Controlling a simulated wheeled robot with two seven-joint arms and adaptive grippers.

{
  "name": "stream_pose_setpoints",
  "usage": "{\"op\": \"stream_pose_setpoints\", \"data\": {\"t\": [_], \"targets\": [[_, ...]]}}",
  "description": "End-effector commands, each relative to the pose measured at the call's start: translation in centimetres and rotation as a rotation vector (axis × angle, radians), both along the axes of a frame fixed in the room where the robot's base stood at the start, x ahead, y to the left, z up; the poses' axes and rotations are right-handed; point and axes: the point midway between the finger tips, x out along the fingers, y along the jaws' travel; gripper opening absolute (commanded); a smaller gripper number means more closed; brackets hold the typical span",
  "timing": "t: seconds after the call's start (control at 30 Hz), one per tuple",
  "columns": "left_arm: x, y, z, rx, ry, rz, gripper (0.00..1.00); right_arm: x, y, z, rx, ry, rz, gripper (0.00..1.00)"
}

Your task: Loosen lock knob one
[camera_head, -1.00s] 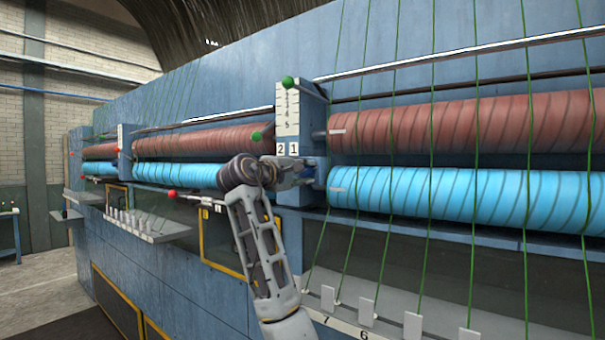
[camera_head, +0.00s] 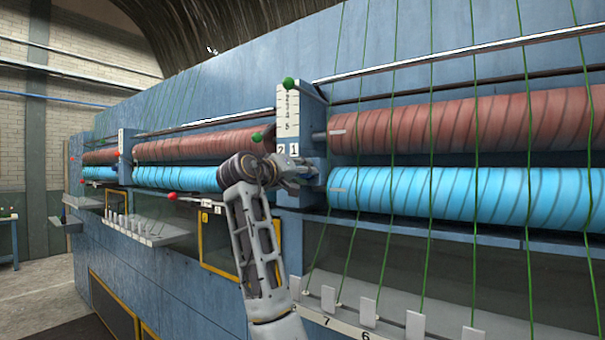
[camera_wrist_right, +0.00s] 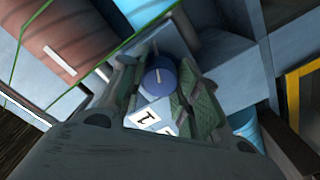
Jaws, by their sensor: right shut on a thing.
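Lock knob one (camera_wrist_right: 160,76) is a round blue knob with a white line on its face, seen in the right wrist view. My right gripper (camera_head: 308,172) is shut on it, with a green-padded finger on either side. In the head view the hand hides the knob. The white number plate "1" (camera_head: 294,149) is just above the hand; it also shows in the wrist view (camera_wrist_right: 144,117). Plate "2" (camera_head: 281,150) is beside it, partly covered by my wrist. My left gripper is not in view.
A blue post with a white scale (camera_head: 288,112) and a green ball (camera_head: 288,83) stands above the hand. Red (camera_head: 460,122) and blue (camera_head: 460,198) rollers with green yarns run to the right. A red-tipped lever (camera_head: 172,196) sticks out to the left.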

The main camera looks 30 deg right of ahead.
Motion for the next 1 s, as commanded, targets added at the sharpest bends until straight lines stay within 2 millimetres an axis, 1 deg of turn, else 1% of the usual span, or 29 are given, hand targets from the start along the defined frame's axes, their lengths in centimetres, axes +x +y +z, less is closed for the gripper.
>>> {"op": "stream_pose_setpoints", "data": {"t": [0.03, 0.6, 0.8, 1.0], "targets": [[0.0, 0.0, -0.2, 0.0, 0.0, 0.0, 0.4, -0.1, 0.1, 0.5, 0.005, -0.043, 0.003, 0.08], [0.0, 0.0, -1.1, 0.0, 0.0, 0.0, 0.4, -0.1, 0.1, 0.5, 0.173, -0.449, 0.003, 0.08], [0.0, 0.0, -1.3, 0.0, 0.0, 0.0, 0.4, -0.2, 0.1, 0.6, 0.211, -0.542, 0.004, 0.08], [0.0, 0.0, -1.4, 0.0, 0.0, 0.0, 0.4, -0.2, 0.1, 0.6, 0.231, -0.59, 0.004, 0.08]]}}
